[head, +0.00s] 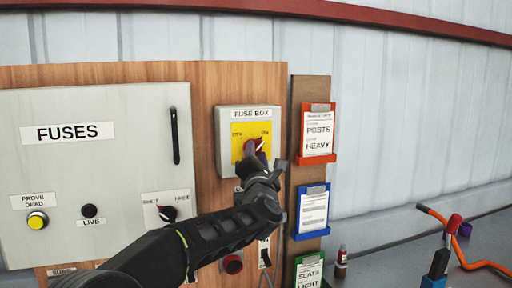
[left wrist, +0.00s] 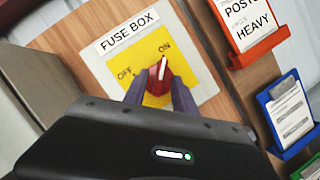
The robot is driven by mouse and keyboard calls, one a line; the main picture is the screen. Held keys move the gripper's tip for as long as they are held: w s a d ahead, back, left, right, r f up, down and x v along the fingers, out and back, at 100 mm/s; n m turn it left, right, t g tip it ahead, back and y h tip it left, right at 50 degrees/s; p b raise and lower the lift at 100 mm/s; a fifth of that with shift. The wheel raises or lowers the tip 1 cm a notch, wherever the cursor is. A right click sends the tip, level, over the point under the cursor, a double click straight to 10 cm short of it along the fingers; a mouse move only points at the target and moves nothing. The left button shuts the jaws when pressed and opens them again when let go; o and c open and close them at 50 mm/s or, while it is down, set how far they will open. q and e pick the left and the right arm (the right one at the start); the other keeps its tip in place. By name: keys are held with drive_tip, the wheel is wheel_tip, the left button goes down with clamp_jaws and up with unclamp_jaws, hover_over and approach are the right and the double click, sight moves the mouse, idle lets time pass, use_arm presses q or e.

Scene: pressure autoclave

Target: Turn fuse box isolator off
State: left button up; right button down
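The fuse box (head: 227,128) is a pale box with a yellow plate on the wooden board, right of the large fuses cabinet. Its isolator is a red knob (left wrist: 158,78) with a white pointer mark, turned toward ON; OFF is at its left. The knob also shows in the head view (head: 259,144), partly hidden by my gripper. My left gripper (left wrist: 159,90) is at the knob, one purple finger on each side of it. It also shows in the head view (head: 255,154). I cannot tell whether the fingers press on the knob. My right gripper is not in view.
The fuses cabinet (head: 90,105) with a black handle (head: 175,135) stands at the left. Red (head: 319,157) and blue (head: 312,236) card holders hang close to the right of the fuse box. A small bottle (head: 342,262) and an orange-handled tool (head: 466,245) are at the lower right.

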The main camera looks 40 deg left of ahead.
use_arm(q)
drive_tip(key=shift+w+a, duration=0.2)
clamp_jaws()
idle(0.3)
